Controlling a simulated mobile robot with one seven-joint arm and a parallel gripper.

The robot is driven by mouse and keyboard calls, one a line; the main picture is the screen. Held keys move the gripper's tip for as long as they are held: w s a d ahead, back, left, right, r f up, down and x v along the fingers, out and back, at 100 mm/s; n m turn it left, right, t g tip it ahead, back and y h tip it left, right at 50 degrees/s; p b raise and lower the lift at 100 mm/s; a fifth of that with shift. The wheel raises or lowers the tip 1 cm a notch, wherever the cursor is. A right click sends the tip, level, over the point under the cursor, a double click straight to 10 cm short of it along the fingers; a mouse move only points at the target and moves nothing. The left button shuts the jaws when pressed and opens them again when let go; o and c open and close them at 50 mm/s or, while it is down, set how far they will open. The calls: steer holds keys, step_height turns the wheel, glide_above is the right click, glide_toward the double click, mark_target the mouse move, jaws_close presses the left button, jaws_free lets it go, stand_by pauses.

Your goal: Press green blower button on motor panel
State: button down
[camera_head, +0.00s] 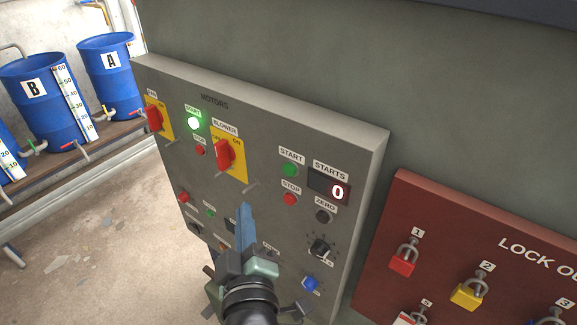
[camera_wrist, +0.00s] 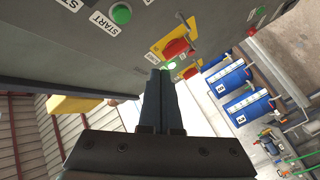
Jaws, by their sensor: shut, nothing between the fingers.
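The grey motor panel (camera_head: 262,112) fills the middle of the head view. Its blower switch, a red rotary handle on a yellow plate (camera_head: 225,155), sits under the BLOWER label. Right of it is a dull green START button (camera_head: 289,170), above a red STOP button (camera_head: 289,199); this green button also shows in the wrist view (camera_wrist: 121,14). Left of the blower switch another green START button (camera_head: 194,123) is lit. My gripper (camera_head: 245,207) is shut and empty, in front of the panel, below and left of the dull green button. I cannot tell its gap to the panel.
A STARTS counter (camera_head: 330,186) reads 0. Knobs and a blue button (camera_head: 310,283) are low on the panel. A red lockout board (camera_head: 470,240) with padlocks is at the right. Blue drums (camera_head: 45,100) stand on a shelf at the left; the floor there is clear.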

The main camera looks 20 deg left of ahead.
mark_target(289, 170)
steer(key=shift+w, duration=0.1)
steer(key=w+d+b, duration=0.3)
steer(key=w, duration=0.5)
steer(key=shift+w, duration=0.1)
stand_by(2.1)
steer(key=shift+w+d+b, duration=0.15)
steer(key=shift+w+b, duration=0.2)
steer(key=shift+b, duration=0.1)
steer(key=shift+w+d+b, duration=0.15)
steer(key=shift+w+b, duration=0.15)
steer(key=shift+w, duration=0.1)
stand_by(0.5)
steer(key=shift+s, duration=0.15)
steer(key=shift+s+a, duration=0.25)
steer(key=shift+s, duration=0.45)
